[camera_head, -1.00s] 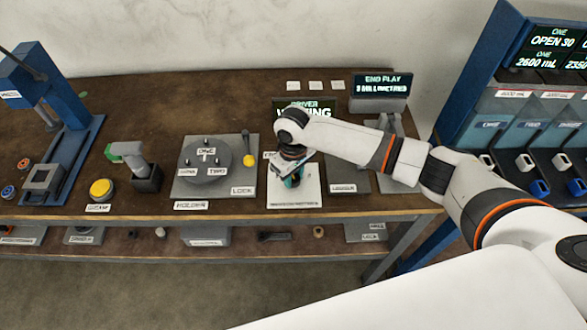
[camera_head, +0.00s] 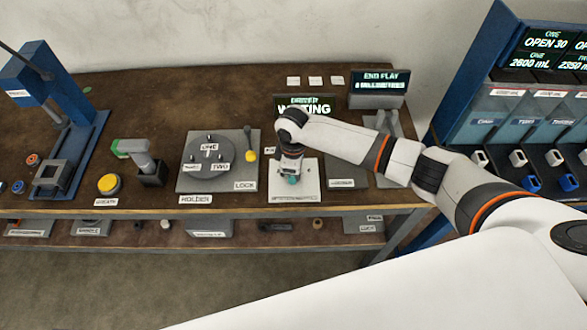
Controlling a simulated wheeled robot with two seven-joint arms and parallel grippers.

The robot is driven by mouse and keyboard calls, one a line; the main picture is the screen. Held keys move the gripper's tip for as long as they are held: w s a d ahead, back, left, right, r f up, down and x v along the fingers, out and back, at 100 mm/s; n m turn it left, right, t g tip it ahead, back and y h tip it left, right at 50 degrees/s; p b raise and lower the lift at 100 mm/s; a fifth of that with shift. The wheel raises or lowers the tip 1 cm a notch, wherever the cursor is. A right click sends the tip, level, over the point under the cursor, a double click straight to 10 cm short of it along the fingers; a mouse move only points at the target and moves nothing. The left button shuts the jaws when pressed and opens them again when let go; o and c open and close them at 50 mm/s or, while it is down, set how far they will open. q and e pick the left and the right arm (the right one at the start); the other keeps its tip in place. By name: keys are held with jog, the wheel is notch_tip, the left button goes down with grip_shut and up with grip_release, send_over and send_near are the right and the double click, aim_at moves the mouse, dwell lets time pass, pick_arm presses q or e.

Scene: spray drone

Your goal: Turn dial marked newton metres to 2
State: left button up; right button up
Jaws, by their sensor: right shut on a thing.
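My right arm reaches in from the right over the bench. My right gripper (camera_head: 291,170) points down over a white plate (camera_head: 308,190) and is shut on a small teal dial (camera_head: 292,180). The dial is mostly hidden by the gripper, and its setting cannot be read. A label at the plate's front edge (camera_head: 294,198) is too small to read. Behind the gripper a driver screen (camera_head: 312,107) shows green text, partly covered by my arm. My left gripper is not in view.
Left of the plate stands a holder (camera_head: 208,158) with a round disc and a yellow-knobbed lock lever (camera_head: 251,155). A green-topped tool (camera_head: 133,148), a yellow button (camera_head: 109,184) and a blue press (camera_head: 72,150) are further left. An end play display (camera_head: 380,82) stands behind my arm.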

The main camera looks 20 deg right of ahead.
jog(key=shift+r, duration=0.1)
dwell(0.3)
jog(key=o, duration=1)
notch_tip(320, 180, up, 12)
jog(key=shift+b, duration=1.2)
